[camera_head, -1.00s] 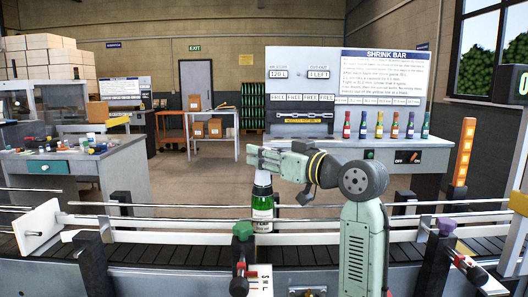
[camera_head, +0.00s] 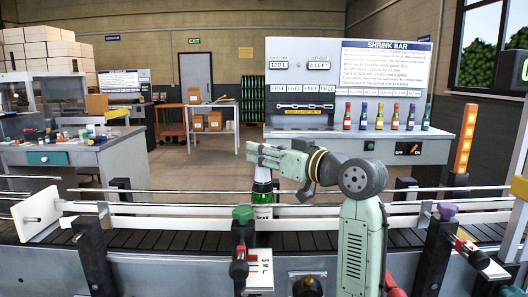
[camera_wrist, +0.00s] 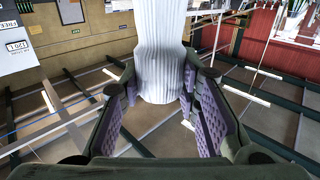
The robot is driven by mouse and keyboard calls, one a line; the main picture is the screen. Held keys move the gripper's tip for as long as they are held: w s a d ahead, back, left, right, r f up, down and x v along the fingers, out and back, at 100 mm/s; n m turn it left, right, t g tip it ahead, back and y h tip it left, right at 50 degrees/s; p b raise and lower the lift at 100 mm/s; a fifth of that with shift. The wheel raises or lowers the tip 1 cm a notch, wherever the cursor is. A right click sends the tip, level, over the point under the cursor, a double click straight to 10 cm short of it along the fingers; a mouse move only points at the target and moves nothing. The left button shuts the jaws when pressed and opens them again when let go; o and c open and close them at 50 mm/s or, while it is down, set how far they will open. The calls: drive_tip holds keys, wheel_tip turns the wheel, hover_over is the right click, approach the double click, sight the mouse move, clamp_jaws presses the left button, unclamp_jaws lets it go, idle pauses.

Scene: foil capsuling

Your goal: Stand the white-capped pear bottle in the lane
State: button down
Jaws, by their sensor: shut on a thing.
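The pear bottle is green with a pale label (camera_head: 262,212) and a long white cap (camera_head: 262,175). It looks upright in the head view, over the conveyor lane (camera_head: 190,241) and by the front rail. Its base is not clear, so I cannot tell whether it touches the belt. My gripper (camera_head: 262,155) is above it, shut on the white cap. In the wrist view the pleated white cap (camera_wrist: 160,50) stands between the purple-padded fingers of my gripper (camera_wrist: 160,100).
White guide rails (camera_head: 350,222) run along the lane. A green-knobbed clamp (camera_head: 242,214) stands just left of the bottle, and a purple-knobbed clamp (camera_head: 447,210) farther right. A white end plate (camera_head: 36,218) is at the left. Several coloured bottles (camera_head: 380,117) stand on the back counter.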

drive_tip(key=shift+f+b, duration=0.3)
drive_tip(key=c, duration=1.1)
unclamp_jaws()
wheel_tip(320, 180, up, 10)
